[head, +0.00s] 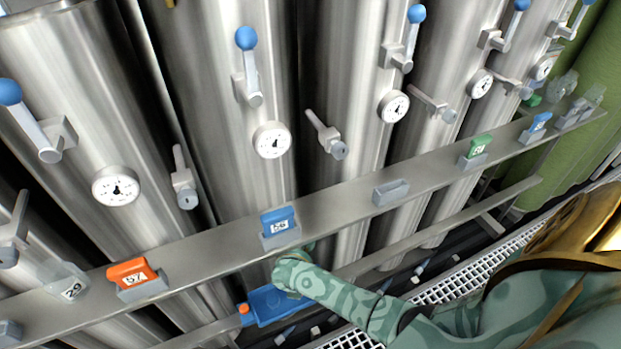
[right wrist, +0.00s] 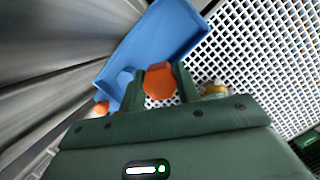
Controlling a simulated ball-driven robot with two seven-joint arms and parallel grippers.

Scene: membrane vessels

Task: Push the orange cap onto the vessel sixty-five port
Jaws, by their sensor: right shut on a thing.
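An orange cap (right wrist: 158,82) is between the two dark green fingers of my right gripper (right wrist: 157,88) in the right wrist view. The gripper is shut on it. Just beyond is a blue tray (right wrist: 158,38), which also shows under the shelf in the head view (head: 279,302). An orange piece (right wrist: 101,107) shows at the tray's left end, also in the head view (head: 243,309). In the head view my right arm reaches to the shelf's underside, and its fingers are hidden. No port marked sixty-five can be read. My left gripper is not in view.
Steel vessels (head: 225,90) with gauges and blue-knobbed levers stand behind a long metal shelf (head: 340,197). The shelf carries an orange tag (head: 131,273), a blue tag (head: 278,220) and a green tag (head: 480,146) in holders. White grating (right wrist: 262,50) lies below.

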